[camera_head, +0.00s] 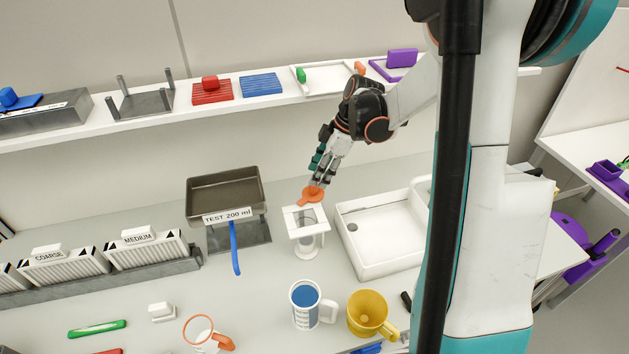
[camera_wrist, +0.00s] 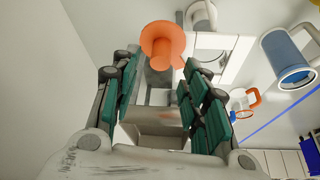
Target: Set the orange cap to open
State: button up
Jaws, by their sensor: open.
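The orange cap (camera_head: 311,196) sits at the back edge of a white stand with a square top plate (camera_head: 293,217) in the head view. In the wrist view, the orange cap (camera_wrist: 162,42) shows a round disc and a tab, just beyond the fingertips and between their lines. My gripper (camera_head: 316,181) is open and empty, pointing down just above and behind the cap. In the wrist view, my gripper (camera_wrist: 160,66) has its green-padded fingers apart. I cannot tell whether a fingertip touches the cap.
A tray labelled TEST 200 ml (camera_head: 228,190) with a blue handle (camera_head: 235,250) stands left of the stand. A white basin (camera_head: 385,262) is close on the right. A blue-filled mug (camera_head: 306,305) and a yellow mug (camera_head: 368,314) stand in front. A loaded shelf (camera_head: 185,106) runs behind.

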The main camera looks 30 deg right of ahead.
jog(key=v, duration=0.7)
dwell(0.3)
